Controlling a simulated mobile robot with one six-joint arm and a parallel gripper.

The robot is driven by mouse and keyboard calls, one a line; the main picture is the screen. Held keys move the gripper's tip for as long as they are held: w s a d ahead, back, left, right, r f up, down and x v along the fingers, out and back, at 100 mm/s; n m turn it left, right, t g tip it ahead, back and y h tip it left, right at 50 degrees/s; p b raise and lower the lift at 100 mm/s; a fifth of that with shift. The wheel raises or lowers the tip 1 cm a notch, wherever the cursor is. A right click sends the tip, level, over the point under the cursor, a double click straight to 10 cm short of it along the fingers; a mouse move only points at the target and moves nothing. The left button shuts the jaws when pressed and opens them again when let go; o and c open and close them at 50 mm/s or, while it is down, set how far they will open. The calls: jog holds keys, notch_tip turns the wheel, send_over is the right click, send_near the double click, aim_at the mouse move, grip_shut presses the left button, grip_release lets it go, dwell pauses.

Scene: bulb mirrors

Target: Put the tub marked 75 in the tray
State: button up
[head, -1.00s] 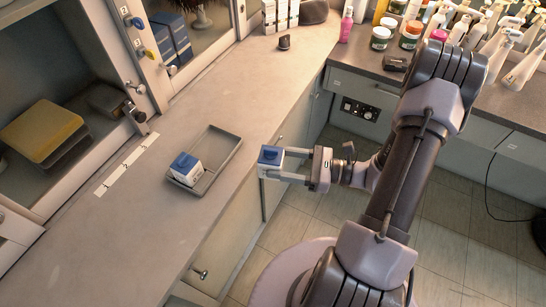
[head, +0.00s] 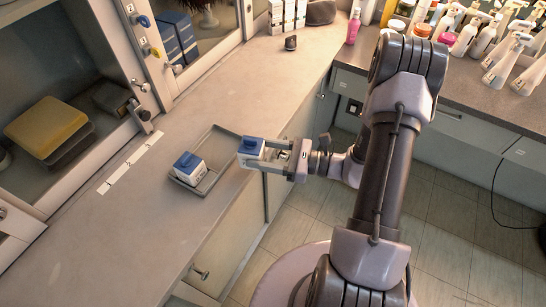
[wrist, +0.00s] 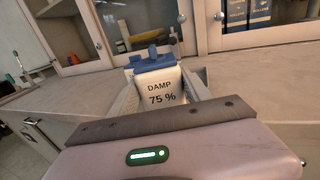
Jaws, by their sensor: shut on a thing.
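A white tub with a blue lid (head: 250,149) is held in my gripper (head: 256,156), at the right side of the grey tray (head: 222,149) in the head view. In the wrist view the held tub (wrist: 158,88) faces me, upright, and reads "DAMP 75 %". My gripper is shut on it. It appears above the tray's right edge; its exact height is unclear. A second white tub with a blue lid (head: 188,167) stands in the front left part of the tray. Its label is too small to read.
The counter (head: 120,235) around the tray is mostly clear. A labelled white strip (head: 130,165) lies to the left, by the open cabinet with a yellow box (head: 46,125). A small dark object (head: 290,42) and a pink bottle (head: 353,27) stand at the back.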

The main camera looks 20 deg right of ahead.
jog(key=w+a, duration=0.2)
jog(key=w, duration=0.1)
jog(key=w+a+b, duration=0.1)
jog(key=w+a, duration=0.2)
jog(key=w, duration=0.1)
jog(key=w+a+f, duration=0.1)
jog(key=w+a, duration=0.1)
jog(key=w, duration=0.1)
jog(key=shift+w+a, duration=0.2)
jog(key=shift+a, duration=0.1)
jog(key=shift+f+b, duration=0.2)
jog(key=shift+b, duration=0.2)
jog(key=shift+f+b, duration=0.3)
jog(key=shift+f, duration=0.05)
jog(key=shift+f+b, duration=0.4)
jog(key=shift+f, duration=0.1)
jog(key=o, duration=1.3)
jog(key=shift+o, duration=0.2)
jog(key=shift+d, duration=0.1)
